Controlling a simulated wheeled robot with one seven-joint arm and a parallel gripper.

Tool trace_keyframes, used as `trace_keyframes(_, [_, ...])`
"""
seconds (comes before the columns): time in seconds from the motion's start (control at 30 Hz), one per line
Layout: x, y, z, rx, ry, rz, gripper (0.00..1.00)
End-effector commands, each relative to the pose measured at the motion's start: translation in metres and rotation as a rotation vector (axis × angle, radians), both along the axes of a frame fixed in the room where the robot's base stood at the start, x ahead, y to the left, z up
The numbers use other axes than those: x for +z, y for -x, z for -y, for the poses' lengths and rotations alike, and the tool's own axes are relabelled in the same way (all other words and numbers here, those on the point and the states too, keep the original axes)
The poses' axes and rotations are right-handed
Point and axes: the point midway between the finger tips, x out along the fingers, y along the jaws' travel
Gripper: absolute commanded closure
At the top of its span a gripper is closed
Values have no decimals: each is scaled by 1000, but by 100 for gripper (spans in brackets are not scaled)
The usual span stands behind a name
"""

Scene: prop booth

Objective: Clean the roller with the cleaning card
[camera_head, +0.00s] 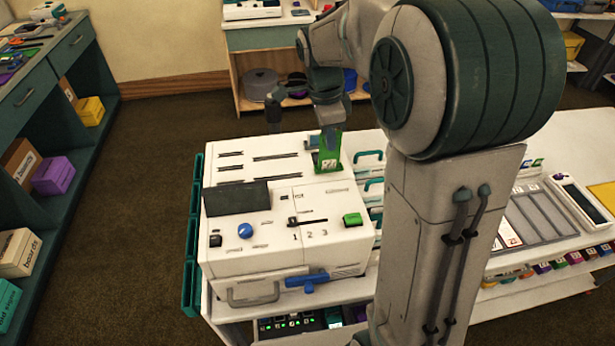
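A green card (319,162) with white marks stands upright at the top right of the white machine (285,262). My gripper (329,138) points down onto the card's upper part and appears shut on it. The card's lower edge is at or just above the machine top; I cannot tell whether it is in a slot. No roller can be made out. The machine top has several dark slots, a dark screen (236,198), a blue knob (245,230), a slider marked 1 2 3 (305,222) and a green button (352,219). A blue lever (306,282) is on its front.
The machine stands on a white counter (362,150). Teal handles (372,185) line its right side, partly behind my arm. Grey trays (535,215) and a dark-screened device (582,203) lie at the right. Shelves (55,130) stand left across open carpet (150,150).

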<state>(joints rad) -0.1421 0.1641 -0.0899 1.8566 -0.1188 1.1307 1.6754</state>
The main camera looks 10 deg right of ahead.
Motion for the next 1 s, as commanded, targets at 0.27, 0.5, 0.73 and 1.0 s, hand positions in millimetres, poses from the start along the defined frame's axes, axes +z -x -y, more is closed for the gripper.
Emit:
trace_keyframes(0.27, [5,0,0,0,0,0,100])
trace_keyframes(0.5, [15,0,0,0,0,0,100])
trace_keyframes(0.73, [24,0,0,0,0,0,100])
trace_keyframes(1.0, [35,0,0,0,0,1,100])
